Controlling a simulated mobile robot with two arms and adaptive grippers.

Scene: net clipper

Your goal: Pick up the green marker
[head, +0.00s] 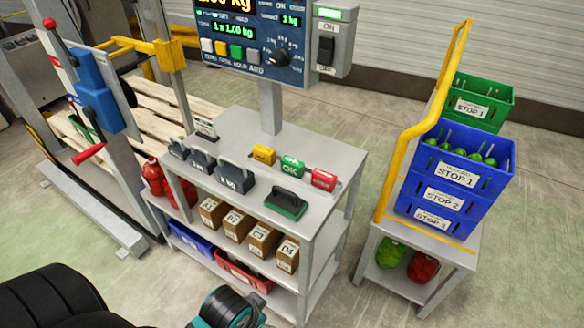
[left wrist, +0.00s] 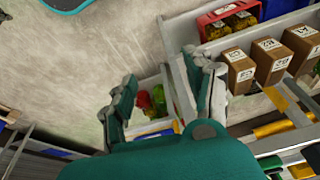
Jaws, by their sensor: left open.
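The green marker (head: 291,166) is a small green block labelled OK. It stands on the grey bench top (head: 255,205) between a yellow marker (head: 264,155) and a red marker (head: 323,179). I cannot make out the green marker in the left wrist view. My left gripper (left wrist: 162,92) is open, with nothing held between its fingers. It is beside the bench's shelves, away from the green marker. A teal and grey part of my arm shows at the bottom of the head view. My right gripper is not in view.
A dark tool with a green base (head: 286,205) lies in front of the markers. Grey weights (head: 235,175) stand to their left. A display (head: 240,45) on a post rises behind. Brown boxes (head: 238,226) fill the shelf below. A cart with blue crates (head: 455,165) stands right.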

